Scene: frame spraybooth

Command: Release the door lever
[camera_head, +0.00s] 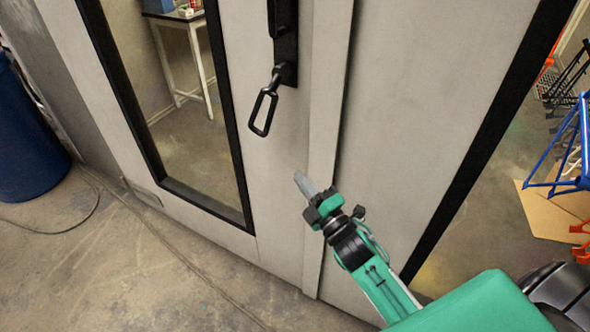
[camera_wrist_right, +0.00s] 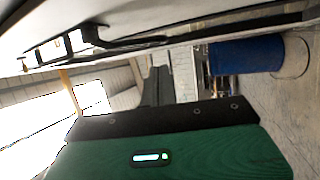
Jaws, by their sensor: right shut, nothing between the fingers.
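The door lever (camera_head: 263,111) is a black elongated loop hanging tilted down-left from a black plate (camera_head: 285,45) on the pale grey door. In the right wrist view the black lever (camera_wrist_right: 90,36) shows at the upper left, against the door surface. My right gripper (camera_head: 302,181) is shut and empty. In the head view it appears below and to the right of the lever, in front of the door, apart from the lever. My left gripper is not in view.
The door has a tall black-framed window (camera_head: 247,190), with a white table (camera_head: 180,22) seen through it. A blue drum (camera_head: 28,140) stands at the left, with a cable on the concrete floor. Blue racks (camera_head: 560,150) and cardboard (camera_head: 545,212) show at the right.

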